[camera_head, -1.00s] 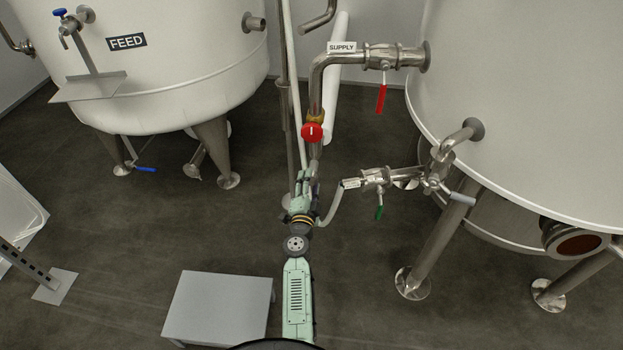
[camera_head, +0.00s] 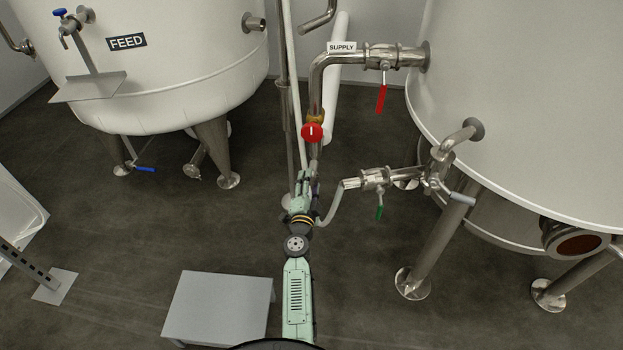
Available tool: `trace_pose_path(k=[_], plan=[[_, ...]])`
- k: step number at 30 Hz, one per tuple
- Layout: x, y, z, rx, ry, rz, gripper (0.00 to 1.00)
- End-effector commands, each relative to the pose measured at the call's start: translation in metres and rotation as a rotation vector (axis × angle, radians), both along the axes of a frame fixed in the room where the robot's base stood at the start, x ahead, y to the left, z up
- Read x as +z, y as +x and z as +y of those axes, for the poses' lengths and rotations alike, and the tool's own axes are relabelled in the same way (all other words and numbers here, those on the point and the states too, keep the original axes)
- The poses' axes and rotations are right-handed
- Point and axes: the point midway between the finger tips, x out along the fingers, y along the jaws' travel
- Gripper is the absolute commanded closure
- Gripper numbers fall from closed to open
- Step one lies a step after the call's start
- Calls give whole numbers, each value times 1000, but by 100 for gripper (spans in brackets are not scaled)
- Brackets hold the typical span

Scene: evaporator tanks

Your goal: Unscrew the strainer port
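My gripper (camera_head: 309,180) is at the end of my pale green arm, near the lower end of the vertical steel supply pipe (camera_head: 316,92). Its fingers are small and overlap the pipe end in this view, so I cannot tell whether they are open or shut, or touching anything. No part is clearly recognisable as the strainer port; the fitting at the pipe's lower end is largely hidden behind my gripper. Just above it, a brass fitting (camera_head: 316,116) carries a round red knob (camera_head: 312,132).
To the right, a valve with a green handle (camera_head: 379,212) joins a hose (camera_head: 333,205) close to my wrist. A red-handled valve (camera_head: 381,98) is above. The large tank (camera_head: 530,110) stands right, the FEED tank (camera_head: 170,75) left. A grey platform (camera_head: 219,306) is on the floor.

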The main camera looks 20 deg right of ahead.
Motion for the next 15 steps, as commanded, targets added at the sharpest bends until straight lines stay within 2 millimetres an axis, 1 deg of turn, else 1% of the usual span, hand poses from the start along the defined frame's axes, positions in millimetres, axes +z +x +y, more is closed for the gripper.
trace_pose_path(k=[3, 5, 12, 15], plan=[[0, 0, 0, 0, 6, -3, 55], [0, 0, 0, 0, 42, -20, 55], [-1, 0, 0, 1, 342, -166, 55], [0, 0, 0, 0, 398, -192, 55]])
